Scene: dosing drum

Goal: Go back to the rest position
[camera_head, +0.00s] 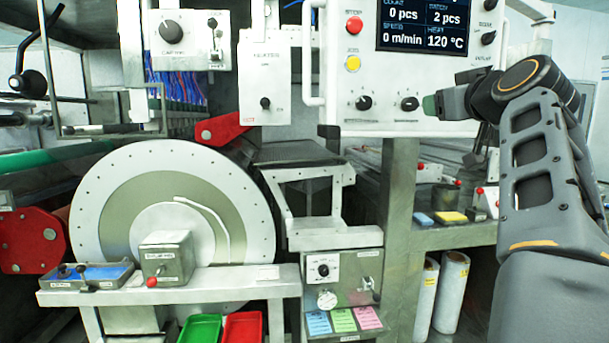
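My gripper (432,105) is at the right, in front of the lower right part of the white control panel (385,62). It points left, and its dark green tip is close to a black knob (410,104) in the picture. I cannot tell whether it touches the knob. The gap between the fingers does not show, and nothing is seen held. My arm comes up from the lower right corner and bends at the elbow. The large white dosing drum (172,215) stands at the left, its face towards me.
A metal shelf (200,283) in front of the drum carries a blue tray (92,275) and a grey box with a red-tipped lever (166,258). Green (200,330) and red (243,328) bins sit below. A metal post (398,200) stands left of my arm. White rolls (450,292) stand beneath a bench.

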